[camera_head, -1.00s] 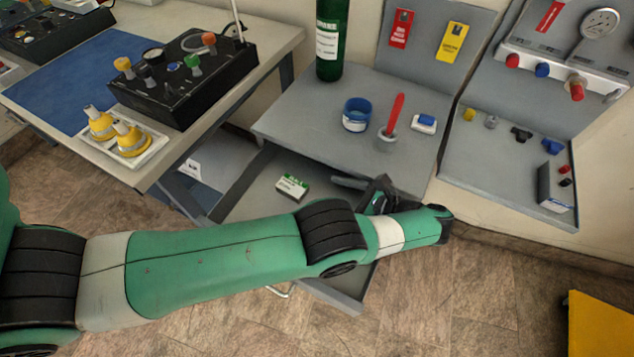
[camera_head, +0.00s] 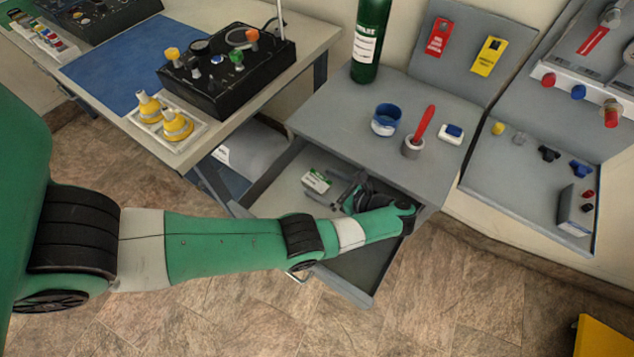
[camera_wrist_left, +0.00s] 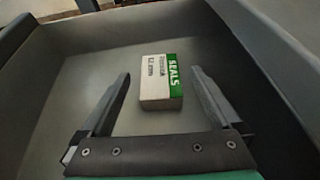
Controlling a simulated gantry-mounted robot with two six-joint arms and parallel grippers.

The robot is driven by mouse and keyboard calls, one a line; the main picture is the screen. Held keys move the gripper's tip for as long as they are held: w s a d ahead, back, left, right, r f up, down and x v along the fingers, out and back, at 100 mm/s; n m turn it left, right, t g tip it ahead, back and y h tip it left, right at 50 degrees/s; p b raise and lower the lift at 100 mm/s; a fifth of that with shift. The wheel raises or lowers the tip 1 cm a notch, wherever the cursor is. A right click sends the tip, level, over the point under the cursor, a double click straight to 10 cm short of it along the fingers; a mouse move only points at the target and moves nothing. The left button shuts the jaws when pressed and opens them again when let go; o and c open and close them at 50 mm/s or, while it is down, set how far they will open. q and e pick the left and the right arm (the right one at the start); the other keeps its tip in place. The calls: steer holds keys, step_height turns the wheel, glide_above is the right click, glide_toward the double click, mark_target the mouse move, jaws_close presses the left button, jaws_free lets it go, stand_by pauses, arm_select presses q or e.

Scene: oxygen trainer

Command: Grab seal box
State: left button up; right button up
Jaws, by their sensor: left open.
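The seal box (camera_head: 316,181) is a small white and green carton lying in the open grey drawer (camera_head: 361,275) under the bench. In the left wrist view the seal box (camera_wrist_left: 160,82) shows "SEALS" on its green band. My left gripper (camera_head: 340,190) is inside the drawer area, just right of the box. In the left wrist view my left gripper (camera_wrist_left: 160,79) is open. Its two fingers stand on either side of the box, with gaps, and do not touch it. My right gripper is not in view.
The drawer walls (camera_wrist_left: 70,40) surround the box. The rest of the drawer floor looks bare.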

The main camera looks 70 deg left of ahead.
arm_select(q)
steer(key=shift+s+a+f+b, duration=0.35)
steer(key=shift+s+a+f, duration=0.05)
steer(key=shift+a+f, duration=0.2)
steer(key=shift+s+a, duration=0.25)
steer(key=shift+a, duration=0.2)
steer(key=c, duration=1.5)
steer(key=shift+o, duration=0.2)
steer(key=shift+r, duration=0.1)
steer(key=shift+r, duration=0.1)
